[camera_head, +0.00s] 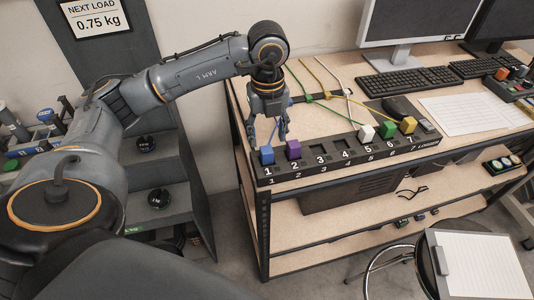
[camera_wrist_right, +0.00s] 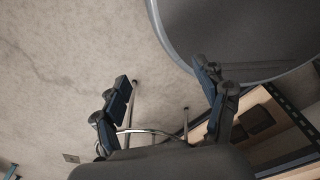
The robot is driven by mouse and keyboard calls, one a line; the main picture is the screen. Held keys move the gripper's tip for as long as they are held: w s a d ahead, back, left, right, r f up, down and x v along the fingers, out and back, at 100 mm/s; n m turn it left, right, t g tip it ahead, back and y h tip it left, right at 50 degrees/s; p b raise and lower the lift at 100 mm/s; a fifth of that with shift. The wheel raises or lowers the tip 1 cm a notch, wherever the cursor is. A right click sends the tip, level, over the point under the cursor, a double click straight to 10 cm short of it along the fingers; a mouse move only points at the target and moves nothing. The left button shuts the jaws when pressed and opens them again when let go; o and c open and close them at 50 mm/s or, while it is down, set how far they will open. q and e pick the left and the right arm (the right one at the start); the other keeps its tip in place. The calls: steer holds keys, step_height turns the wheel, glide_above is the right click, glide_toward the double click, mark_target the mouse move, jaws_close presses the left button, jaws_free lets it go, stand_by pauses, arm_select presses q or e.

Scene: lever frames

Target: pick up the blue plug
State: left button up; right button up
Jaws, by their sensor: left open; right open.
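The blue plug (camera_head: 267,155) is a small blue block standing at position 1, the left end of the dark numbered strip (camera_head: 340,160) on the wooden table. My left gripper (camera_head: 280,134) is open and points down just behind and above the strip, near the blue plug and the purple plug (camera_head: 293,149). I see no contact with either plug. My right gripper (camera_wrist_right: 165,95) shows in the right wrist view, open and empty, over the floor near a round dark seat (camera_wrist_right: 240,35).
White (camera_head: 366,134), green (camera_head: 387,129) and yellow (camera_head: 408,125) plugs stand further right in the strip. Coloured cables (camera_head: 325,95) lie behind it. Keyboards (camera_head: 396,83), monitors and a paper sheet (camera_head: 468,112) fill the table's right. A clipboard (camera_head: 480,265) is at lower right.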

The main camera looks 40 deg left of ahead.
mark_target(267, 149)
arm_select(q)
steer(key=shift+s+f+p, duration=0.3)
steer(key=shift+f+p, duration=0.3)
steer(key=shift+f, duration=0.1)
step_height(267, 149, down, 3)
steer(key=shift+d+r+p, duration=0.1)
steer(key=shift+r+p, duration=0.05)
steer(key=shift+p, duration=0.3)
steer(key=shift+f, duration=0.55)
steer(key=c, duration=1)
jaws_close()
arm_select(e)
steer(key=shift+w+r, duration=0.3)
steer(key=shift+r, duration=0.3)
steer(key=shift+w+r, duration=0.3)
steer(key=shift+r, duration=0.25)
